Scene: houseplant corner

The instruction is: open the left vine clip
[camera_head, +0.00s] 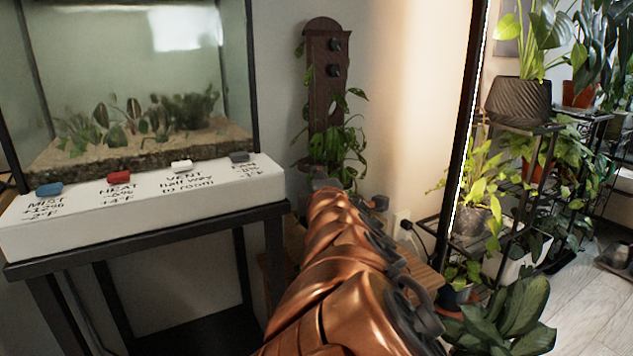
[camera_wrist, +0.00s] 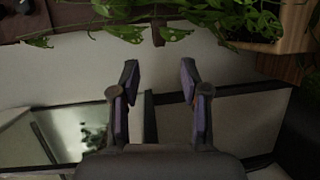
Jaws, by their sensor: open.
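A dark wooden plank (camera_head: 322,110) stands upright against the wall, with a leafy vine (camera_head: 338,145) around its lower part. Two dark knob-like fittings, an upper one (camera_head: 335,44) and a lower one (camera_head: 334,71), sit on the plank one above the other. I cannot tell whether either is the left vine clip. In the wrist view the vine leaves (camera_wrist: 150,32) cross the top, and part of the plank (camera_wrist: 75,14) shows at the upper left. My gripper (camera_wrist: 160,76) is open and empty, its fingertips apart from the leaves. In the head view my arm hides it.
Potted plants fill a black rack (camera_head: 520,128) at right. A broad-leaved plant (camera_head: 510,315) stands low at right.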

